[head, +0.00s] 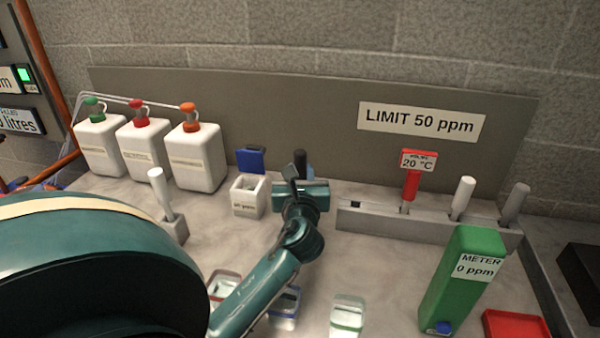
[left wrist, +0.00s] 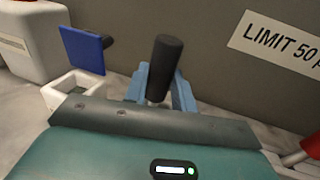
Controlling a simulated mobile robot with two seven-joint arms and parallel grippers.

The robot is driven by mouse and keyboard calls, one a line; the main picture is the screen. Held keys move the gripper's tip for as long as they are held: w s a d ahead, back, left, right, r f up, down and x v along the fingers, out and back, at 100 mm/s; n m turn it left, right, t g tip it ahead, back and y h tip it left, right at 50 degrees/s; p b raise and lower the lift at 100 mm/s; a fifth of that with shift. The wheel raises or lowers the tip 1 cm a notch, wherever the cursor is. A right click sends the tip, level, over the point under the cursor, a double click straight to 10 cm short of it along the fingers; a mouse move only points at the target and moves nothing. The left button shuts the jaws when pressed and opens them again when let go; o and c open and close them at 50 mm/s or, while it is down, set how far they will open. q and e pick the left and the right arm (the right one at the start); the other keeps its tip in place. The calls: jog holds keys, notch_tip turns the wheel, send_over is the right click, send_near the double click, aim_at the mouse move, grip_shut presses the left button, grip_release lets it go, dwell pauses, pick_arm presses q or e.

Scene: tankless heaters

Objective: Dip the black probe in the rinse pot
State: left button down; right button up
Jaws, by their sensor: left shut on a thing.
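My left gripper (head: 299,181) is shut on the black probe (head: 300,160), whose dark handle stands up above the jaws. The left wrist view shows the probe's handle (left wrist: 163,66) between light blue fingers; its lower end is hidden. The pot (left wrist: 62,90) also shows at the left of the left wrist view. I cannot tell which vessel is the rinse pot. My right gripper is not in view.
A grey rail (head: 375,221) at right holds a red thermometer (head: 411,185) and pale-handled tools. A green meter (head: 460,285) reads 0 ppm beside a red tray (head: 515,325). Several pump bottles stand back left. Small glass vessels (head: 347,316) sit in front, and a white-handled tool (head: 161,190) at left.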

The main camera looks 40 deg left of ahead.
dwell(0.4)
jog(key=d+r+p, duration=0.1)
jog(key=p, duration=0.4)
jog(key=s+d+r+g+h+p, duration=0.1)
jog(key=p, duration=0.3)
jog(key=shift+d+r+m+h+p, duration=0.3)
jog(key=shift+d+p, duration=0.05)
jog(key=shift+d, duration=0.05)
